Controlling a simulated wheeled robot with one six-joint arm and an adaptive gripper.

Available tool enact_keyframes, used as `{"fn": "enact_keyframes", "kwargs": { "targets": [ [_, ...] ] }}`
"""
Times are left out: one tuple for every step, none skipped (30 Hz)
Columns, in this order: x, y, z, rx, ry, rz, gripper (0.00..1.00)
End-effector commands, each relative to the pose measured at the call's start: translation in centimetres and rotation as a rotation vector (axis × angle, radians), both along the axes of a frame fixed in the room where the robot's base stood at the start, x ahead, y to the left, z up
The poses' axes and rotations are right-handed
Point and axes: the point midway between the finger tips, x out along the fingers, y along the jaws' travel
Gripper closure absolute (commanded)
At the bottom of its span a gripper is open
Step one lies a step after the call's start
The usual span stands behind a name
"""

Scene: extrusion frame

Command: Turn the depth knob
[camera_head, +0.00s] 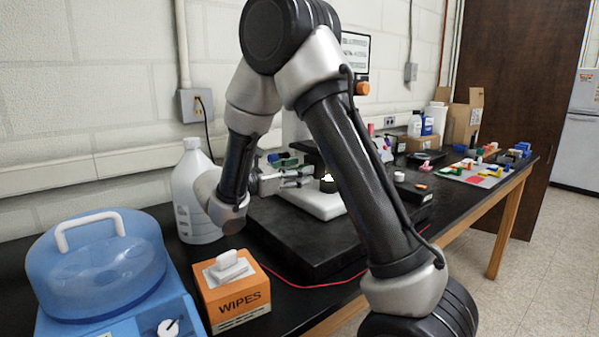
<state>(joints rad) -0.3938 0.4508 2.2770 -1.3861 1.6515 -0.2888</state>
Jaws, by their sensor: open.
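My gripper (308,177) reaches in from the left, with its two fingers apart, pointing right and nothing seen between them. Just right of the fingertips is a small dark round part (328,184) above the white base (322,204) of a bench machine. A gap seems to lie between the fingertips and this part, but the depth is hard to judge. An orange knob (362,88) shows higher up, beside the machine's label panel. I cannot tell which of these is the depth knob. My forearm hides much of the machine.
A white jug (196,195), an orange wipes box (232,293) and a blue-lidded device (100,262) stand at the left. The machine stands on a black slab (290,235), with a red cable (310,285) in front. Blocks and bottles crowd the table's far right.

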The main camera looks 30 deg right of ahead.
Motion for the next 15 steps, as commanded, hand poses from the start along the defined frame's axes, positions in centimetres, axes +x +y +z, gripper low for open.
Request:
{"fn": "enact_keyframes", "kwargs": {
  "targets": [
    [0.03, -0.42, -0.01, 0.0, 0.0, -0.002, 0.49],
    [0.06, -0.6, -0.01, 0.0, 0.0, -0.002, 0.49],
    [0.09, -0.77, -0.01, 0.0, 0.0, -0.001, 0.49],
    [0.11, -0.84, -0.01, 0.0, 0.0, -0.001, 0.49],
    [0.13, -0.88, -0.01, 0.0, 0.0, -0.001, 0.49],
    [0.15, -0.9, -0.01, 0.0, 0.0, 0.0, 0.49],
    [0.14, -0.89, -0.01, 0.0, 0.0, 0.0, 0.49],
    [0.15, -0.88, -0.01, 0.0, -0.001, 0.0, 0.49],
    [0.15, -0.87, -0.01, 0.0, -0.001, 0.0, 0.49],
    [0.15, -0.87, -0.01, 0.0, -0.001, 0.0, 0.49],
    [0.15, -0.87, -0.01, 0.0, -0.001, 0.0, 0.49],
    [0.15, -0.86, -0.01, 0.0, -0.001, 0.0, 0.56],
    [0.15, -0.86, -0.01, 0.0, -0.001, 0.0, 0.61],
    [0.15, -0.86, -0.01, 0.0, -0.001, 0.0, 0.67],
    [0.15, -0.85, -0.01, 0.0, -0.001, 0.0, 0.74]
  ]
}}
